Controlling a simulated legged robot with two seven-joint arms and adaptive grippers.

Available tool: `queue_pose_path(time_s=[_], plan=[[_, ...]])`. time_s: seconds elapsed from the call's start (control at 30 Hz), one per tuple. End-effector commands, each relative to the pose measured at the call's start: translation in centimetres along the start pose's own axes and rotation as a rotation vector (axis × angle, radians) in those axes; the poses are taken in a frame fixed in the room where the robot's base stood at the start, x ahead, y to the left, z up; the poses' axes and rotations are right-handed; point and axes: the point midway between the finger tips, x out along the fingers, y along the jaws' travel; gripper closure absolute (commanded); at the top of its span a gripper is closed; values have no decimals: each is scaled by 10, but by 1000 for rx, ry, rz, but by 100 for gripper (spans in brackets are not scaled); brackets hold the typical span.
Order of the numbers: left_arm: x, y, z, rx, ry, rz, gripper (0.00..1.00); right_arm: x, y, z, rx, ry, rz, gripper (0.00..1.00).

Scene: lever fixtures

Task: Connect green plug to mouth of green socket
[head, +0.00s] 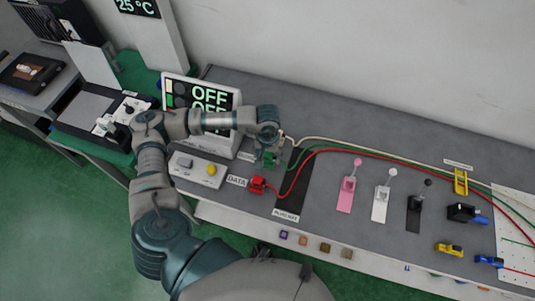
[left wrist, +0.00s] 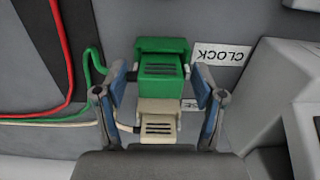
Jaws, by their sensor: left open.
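In the left wrist view a green block (left wrist: 162,75) with dark slots on its face sits against a wider green part (left wrist: 162,46). I cannot tell whether these are the plug and socket joined or only lined up. A green cable (left wrist: 93,62) curves in from the left. My left gripper (left wrist: 160,82) is open, with one finger on each side of the green block. A cream plug (left wrist: 158,122) with a pale cable lies nearer the palm. In the head view my left gripper (head: 275,149) is over the green piece (head: 269,160) and partly hides it. My right gripper is not in view.
A "CLOCK" label (left wrist: 222,54) lies beside the green part. A red connector (head: 257,185) with a red cable stands nearby at the "DATA" label (head: 237,181).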

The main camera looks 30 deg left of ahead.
Motion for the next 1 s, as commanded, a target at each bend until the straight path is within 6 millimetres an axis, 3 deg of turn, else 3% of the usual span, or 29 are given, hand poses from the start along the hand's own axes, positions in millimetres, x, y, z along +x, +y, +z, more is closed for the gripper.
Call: queue_pose_path(time_s=[0.17, 0.6, 0.8, 1.0], plan=[[-12, 0, -1, 0, 2, 1, 31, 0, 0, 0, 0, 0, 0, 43], [-101, 0, -2, 0, 2, 1, 31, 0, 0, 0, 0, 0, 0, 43], [-117, -1, -1, 0, -1, 0, 31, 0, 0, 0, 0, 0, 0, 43], [-119, -1, -1, 0, -1, 1, 31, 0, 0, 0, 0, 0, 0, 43]])
